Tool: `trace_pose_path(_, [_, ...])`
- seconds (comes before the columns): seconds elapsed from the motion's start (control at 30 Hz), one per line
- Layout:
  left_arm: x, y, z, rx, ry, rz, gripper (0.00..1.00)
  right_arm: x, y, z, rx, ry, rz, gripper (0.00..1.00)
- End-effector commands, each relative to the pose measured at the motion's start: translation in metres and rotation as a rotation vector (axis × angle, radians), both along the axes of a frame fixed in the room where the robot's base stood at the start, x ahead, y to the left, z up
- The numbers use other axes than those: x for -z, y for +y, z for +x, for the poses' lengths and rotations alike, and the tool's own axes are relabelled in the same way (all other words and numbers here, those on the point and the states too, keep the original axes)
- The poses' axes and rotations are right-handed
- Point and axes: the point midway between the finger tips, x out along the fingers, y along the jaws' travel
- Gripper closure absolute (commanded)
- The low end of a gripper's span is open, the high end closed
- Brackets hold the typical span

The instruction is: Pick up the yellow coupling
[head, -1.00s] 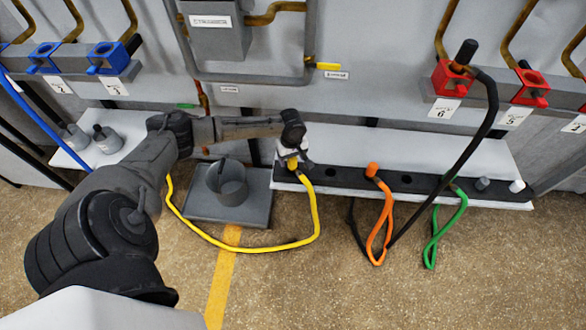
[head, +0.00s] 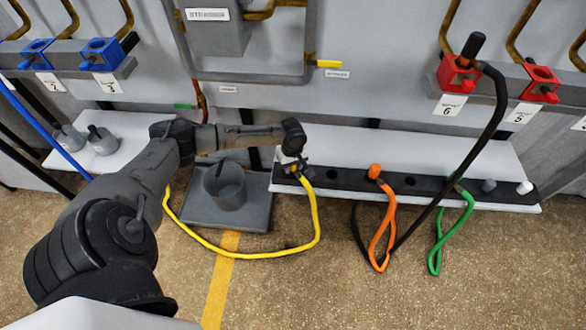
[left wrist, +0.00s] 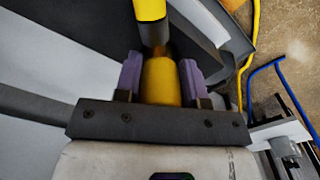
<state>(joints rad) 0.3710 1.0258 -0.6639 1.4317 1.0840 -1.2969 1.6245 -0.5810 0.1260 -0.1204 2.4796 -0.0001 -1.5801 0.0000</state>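The yellow coupling (left wrist: 162,82) sits upright between the purple fingers of my left gripper (left wrist: 161,84) in the left wrist view, and both fingers appear to touch its sides. In the head view my left gripper (head: 293,168) points down at the left end of the black holder strip (head: 338,180). There the gripper mostly hides the coupling. The yellow hose (head: 316,215) runs from it in a loop over the floor to the left. I cannot tell whether the coupling is still seated in the strip. My right gripper is not in view.
An orange coupling (head: 375,171) with its hose and a green hose (head: 437,245) are farther right along the strip. A black hose (head: 490,125) hangs from a red valve block (head: 458,75). A grey cup (head: 225,185) stands on a tray left of my gripper.

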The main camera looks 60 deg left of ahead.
Motion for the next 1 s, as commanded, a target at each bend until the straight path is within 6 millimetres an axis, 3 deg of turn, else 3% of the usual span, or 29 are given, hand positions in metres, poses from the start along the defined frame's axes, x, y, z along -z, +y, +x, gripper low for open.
trace_pose_path(0.3, [0.000,0.000,0.000,0.000,0.001,0.000,0.95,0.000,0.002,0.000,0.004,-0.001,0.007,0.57])
trace_pose_path(0.67, [-0.005,0.000,0.000,0.000,-0.001,0.000,0.95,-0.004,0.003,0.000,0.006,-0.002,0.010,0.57])
trace_pose_path(0.87, [-0.025,0.000,0.000,0.000,-0.001,0.001,0.95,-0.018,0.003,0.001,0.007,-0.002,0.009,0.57])
trace_pose_path(1.0, [-0.049,0.001,0.000,-0.001,-0.002,0.001,0.95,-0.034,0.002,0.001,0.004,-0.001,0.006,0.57])
